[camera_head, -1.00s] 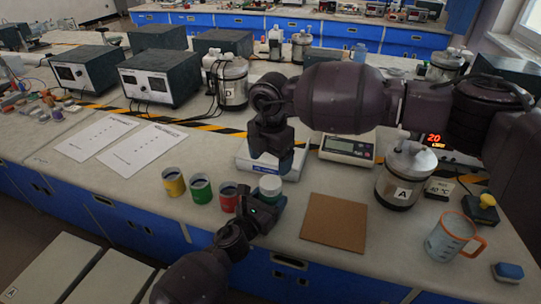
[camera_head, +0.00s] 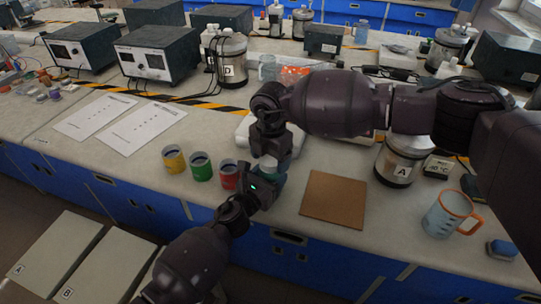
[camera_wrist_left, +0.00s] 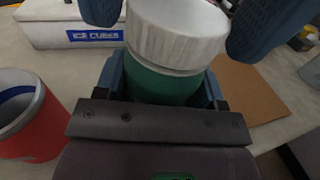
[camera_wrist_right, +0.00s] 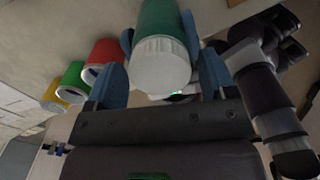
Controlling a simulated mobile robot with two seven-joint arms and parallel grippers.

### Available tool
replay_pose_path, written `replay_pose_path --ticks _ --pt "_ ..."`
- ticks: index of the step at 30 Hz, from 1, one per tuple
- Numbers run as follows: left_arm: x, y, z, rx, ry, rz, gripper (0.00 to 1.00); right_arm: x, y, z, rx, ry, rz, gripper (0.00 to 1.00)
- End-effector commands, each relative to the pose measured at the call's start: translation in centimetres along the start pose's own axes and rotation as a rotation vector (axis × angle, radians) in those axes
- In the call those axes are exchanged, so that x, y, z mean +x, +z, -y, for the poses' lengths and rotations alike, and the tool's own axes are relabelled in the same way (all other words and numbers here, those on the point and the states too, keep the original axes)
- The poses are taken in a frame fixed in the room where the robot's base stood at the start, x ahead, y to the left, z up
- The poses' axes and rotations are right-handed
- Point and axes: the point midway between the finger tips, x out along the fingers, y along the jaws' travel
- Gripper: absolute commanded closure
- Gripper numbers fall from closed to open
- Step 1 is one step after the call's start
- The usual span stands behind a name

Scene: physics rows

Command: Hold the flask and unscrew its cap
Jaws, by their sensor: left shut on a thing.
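The flask has a green body and a ribbed white cap. In the left wrist view the flask body (camera_wrist_left: 165,84) sits upright between the jaws of my left gripper, which is shut on it. The white cap (camera_wrist_left: 175,38) is on top of the body. In the head view my left gripper (camera_head: 268,182) and the flask are near the table's front edge. My right gripper (camera_head: 268,158) comes down from above. In the right wrist view its blue fingers (camera_wrist_right: 163,78) are open on either side of the cap (camera_wrist_right: 160,65), with gaps visible. The head view mostly hides the flask.
Red (camera_head: 229,174), green (camera_head: 201,167) and yellow (camera_head: 174,159) cups stand left of the flask. A brown mat (camera_head: 333,198) lies to the right, then a metal canister (camera_head: 398,162) and an orange-handled jug (camera_head: 447,214). A white ice cubes box (camera_wrist_left: 75,30) is behind.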

Motion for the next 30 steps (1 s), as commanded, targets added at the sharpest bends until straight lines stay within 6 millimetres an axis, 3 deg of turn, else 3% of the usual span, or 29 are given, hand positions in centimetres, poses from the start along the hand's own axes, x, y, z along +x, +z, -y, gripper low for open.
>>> replay_pose_path --ticks 1,9,16,30 --pt "0.0 -0.02 0.03 -0.001 -0.001 0.0 1.0 -0.01 0.0 0.0 0.0 0.0 0.0 0.31" --pt "0.0 -0.02 0.03 -0.001 0.0 0.0 1.0 -0.03 0.0 -0.01 0.0 0.0 0.0 0.69" --pt "0.0 -0.02 0.03 -0.001 0.0 0.0 1.0 -0.06 0.0 -0.01 -0.118 0.0 0.0 0.7" --pt "-0.01 -0.03 0.02 -0.001 0.0 0.0 1.0 -0.13 0.02 -0.04 -0.796 0.0 0.001 0.7"
